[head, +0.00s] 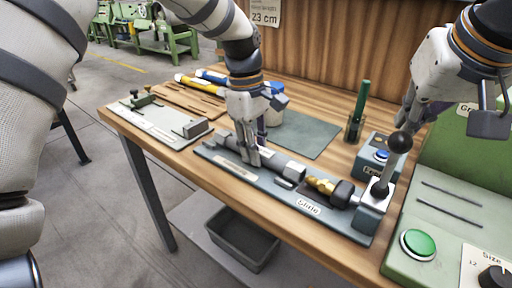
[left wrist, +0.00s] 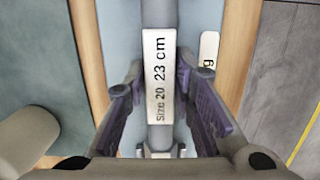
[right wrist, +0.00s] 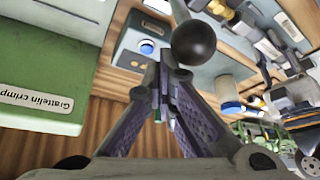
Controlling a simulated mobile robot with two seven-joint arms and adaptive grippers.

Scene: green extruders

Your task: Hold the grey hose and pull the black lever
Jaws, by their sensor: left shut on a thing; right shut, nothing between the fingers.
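The grey hose (head: 285,165) lies along the grey crimping fixture (head: 325,222), with a brass fitting (head: 320,185) at its right end. My left gripper (head: 250,160) is shut on the hose. In the left wrist view the hose (left wrist: 158,18) with its "Size 20 23 cm" label runs between the fingers (left wrist: 160,105). The lever stands upright at the fixture's right end, with a black ball knob (head: 400,142) on a metal rod (head: 386,172). My right gripper (right wrist: 168,85) is shut and empty. Its fingertips are close to the knob (right wrist: 193,42); contact cannot be told.
A green machine (head: 470,170) with a green button (head: 418,244) stands at the right. A blue-button box (head: 380,155) and a pen holder (head: 354,130) are behind the fixture. A marking board (head: 165,122) lies left.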

